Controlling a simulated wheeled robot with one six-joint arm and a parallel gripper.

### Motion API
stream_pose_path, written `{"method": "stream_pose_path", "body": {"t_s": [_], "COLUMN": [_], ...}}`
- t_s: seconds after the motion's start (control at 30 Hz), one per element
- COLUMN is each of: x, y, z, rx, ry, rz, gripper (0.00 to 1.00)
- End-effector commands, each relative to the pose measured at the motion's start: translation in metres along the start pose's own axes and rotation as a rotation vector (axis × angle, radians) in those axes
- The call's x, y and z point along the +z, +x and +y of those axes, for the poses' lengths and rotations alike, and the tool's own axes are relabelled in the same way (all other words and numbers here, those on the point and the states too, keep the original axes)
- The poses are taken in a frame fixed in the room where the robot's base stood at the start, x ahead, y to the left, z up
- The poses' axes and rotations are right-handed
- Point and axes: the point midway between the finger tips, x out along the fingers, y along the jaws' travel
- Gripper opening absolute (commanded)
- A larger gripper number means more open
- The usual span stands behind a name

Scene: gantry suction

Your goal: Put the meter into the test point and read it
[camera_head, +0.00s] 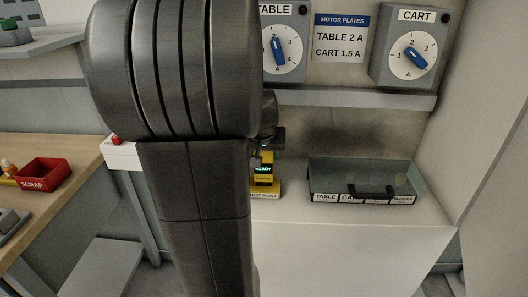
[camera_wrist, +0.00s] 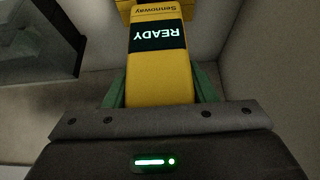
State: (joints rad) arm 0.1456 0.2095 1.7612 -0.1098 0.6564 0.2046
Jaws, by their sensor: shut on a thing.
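The meter (camera_wrist: 158,82) is yellow, with a dark display reading READY in the wrist view. My gripper (camera_wrist: 160,95) is shut on it, with a green finger on each side. In the head view the meter (camera_head: 263,170) is upright, partly behind my arm, with its READY display lit. It is right at the yellow test point (camera_head: 268,190), whose label is partly hidden. A yellow part shows beyond the meter's far end in the wrist view. I cannot tell whether the meter is seated in the test point or just above it.
Above are the TABLE dial (camera_head: 283,52), the motor plates sign (camera_head: 339,38) and the CART dial (camera_head: 410,55). A red SCRAP bin (camera_head: 42,173) is on the left bench.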

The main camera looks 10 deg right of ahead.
Motion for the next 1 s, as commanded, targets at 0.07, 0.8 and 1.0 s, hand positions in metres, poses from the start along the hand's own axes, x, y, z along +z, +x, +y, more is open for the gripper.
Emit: {"method": "stream_pose_path", "body": {"t_s": [0.07,0.8,1.0], "x": [0.002,0.009,0.008], "y": [0.004,0.015,0.002], "z": [0.0,0.0,0.0], "rx": [0.0,0.0,0.0], "ry": [0.0,0.0,0.0], "rz": [0.0,-0.001,0.002], "gripper": [0.19,0.76,0.76]}}
